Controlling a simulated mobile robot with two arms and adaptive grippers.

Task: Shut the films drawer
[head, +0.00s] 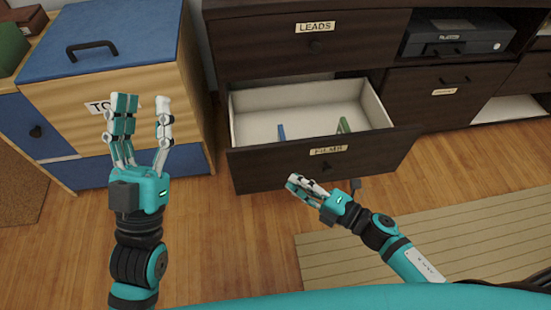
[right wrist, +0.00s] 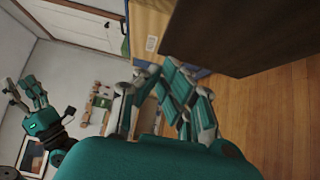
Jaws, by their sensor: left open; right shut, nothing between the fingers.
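The films drawer (head: 245,175) is the dark wooden drawer pulled out of the cabinet in the head view. Its label (head: 328,151) is small and hard to read. Its pale inside holds a blue item (head: 281,132) and a green item (head: 343,126). My right gripper (head: 292,182) is shut and empty, just in front of the drawer face; I cannot tell whether it touches. In the right wrist view it (right wrist: 170,80) shows beside a large dark panel. My left gripper (head: 142,103) is open and empty, left of the drawer, in front of the wooden chest.
A drawer labelled LEADS (head: 300,45) sits closed above. A blue and wood chest (head: 60,100) stands at the left. Another closed drawer (head: 440,95) and a dark device (head: 458,35) are at the right. Wood floor and a striped rug (head: 450,235) lie in front.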

